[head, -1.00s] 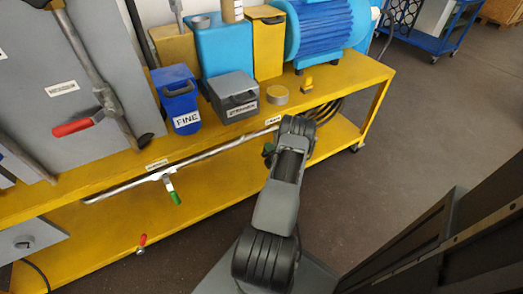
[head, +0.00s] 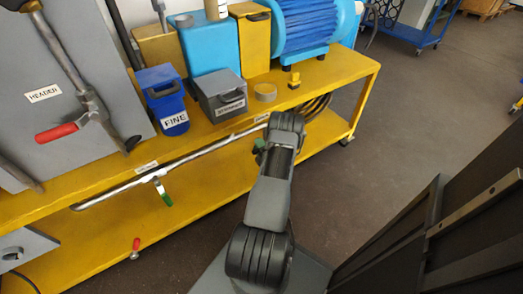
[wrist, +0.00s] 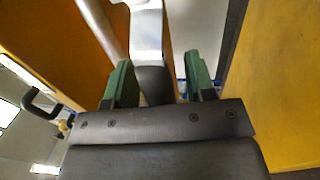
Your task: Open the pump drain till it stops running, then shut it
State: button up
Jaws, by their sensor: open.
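My gripper (wrist: 157,65) is open in the wrist view, with one green-padded finger on each side. A pale grey metal piece (wrist: 147,35) with a dark rounded end (wrist: 154,86) shows between the fingers; I cannot tell whether it is the drain valve or whether they touch it. In the head view my arm hides most of the gripper at the bench's front edge; a small green part (head: 259,146) shows beside it. A pipe (head: 200,155) runs along the bench front, with a green-handled valve (head: 163,192) hanging from it. The small labels there are unreadable.
A blue motor-like machine (head: 305,25) stands on the yellow bench (head: 320,85). A grey box (head: 218,95) and a blue bin marked FINE (head: 172,108) stand near its front edge. A red-handled valve (head: 135,246) is low at left.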

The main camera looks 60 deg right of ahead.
jog(key=p+v, duration=0.2)
jog(key=v, duration=1.1)
jog(key=shift+s, duration=0.35)
jog(key=shift+a+f, duration=0.15)
